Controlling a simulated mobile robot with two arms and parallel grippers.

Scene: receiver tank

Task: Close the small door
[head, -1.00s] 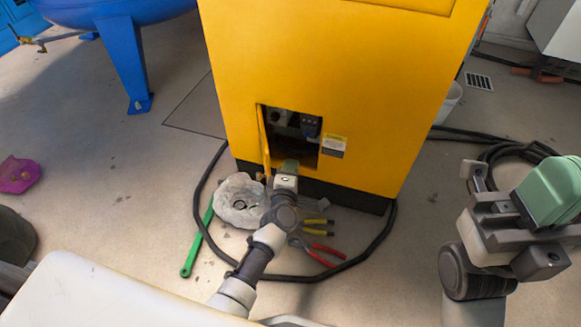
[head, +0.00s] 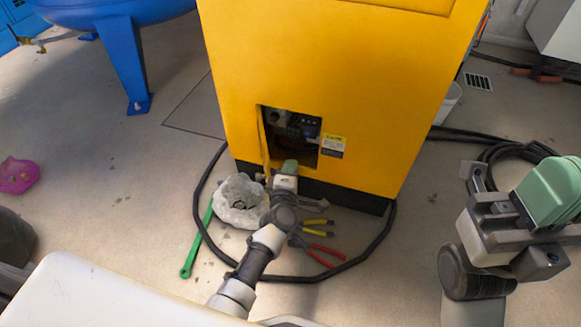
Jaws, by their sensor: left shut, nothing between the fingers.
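The small door (head: 263,139) is a narrow yellow panel, seen nearly edge-on at the left side of a dark opening (head: 294,126) in the yellow cabinet (head: 330,60). It stands open. Inside the opening, dark fittings show. My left gripper (head: 287,172) is at the lower edge of the opening, just right of the door's lower end. It is shut and empty; its fingertips are mostly hidden, and I cannot tell whether it touches the door. My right gripper (head: 476,176) is off to the right, well away from the cabinet; its fingers are not clear.
On the floor by the cabinet lie a crumpled pale bag (head: 240,204), a green tool (head: 197,240), and yellow-handled (head: 318,228) and red-handled (head: 318,250) tools. A black hose (head: 340,270) loops around them. A blue tank (head: 110,10) stands at the left.

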